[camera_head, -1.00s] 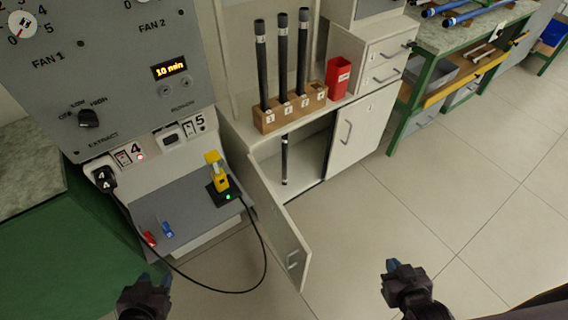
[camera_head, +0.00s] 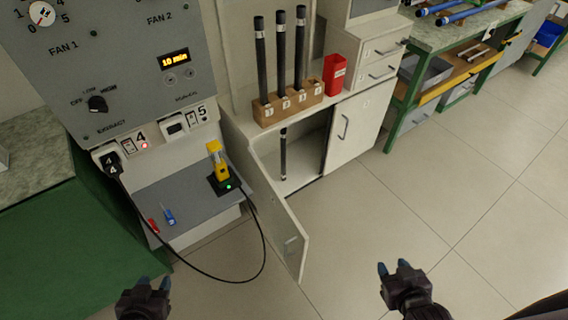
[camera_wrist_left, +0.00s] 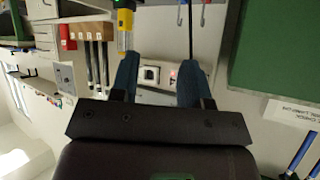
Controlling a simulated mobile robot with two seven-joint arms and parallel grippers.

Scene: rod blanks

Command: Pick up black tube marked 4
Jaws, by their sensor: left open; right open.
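A wooden rack (camera_head: 264,122) with numbered slots stands on the cabinet top. Three black tubes stand upright in it, behind labels 1 (camera_head: 261,62), 2 (camera_head: 280,58) and 3 (camera_head: 300,48); the place at label 4 holds no tube. Another black tube (camera_head: 283,158) stands upright inside the open cabinet below; I cannot read a number on it. My left gripper (camera_head: 154,284) is open and empty at the lower left, far from the tubes. It also shows in the left wrist view (camera_wrist_left: 158,72). My right gripper (camera_head: 393,268) is open and empty at the lower right, apart from everything.
The open cabinet door (camera_head: 283,232) juts toward me. A yellow device (camera_head: 216,165) on a grey shelf (camera_head: 190,200) has a black cable (camera_head: 262,270) looping over the floor. A red container (camera_head: 335,75) stands beside the rack. The floor (camera_head: 440,210) on the right is clear.

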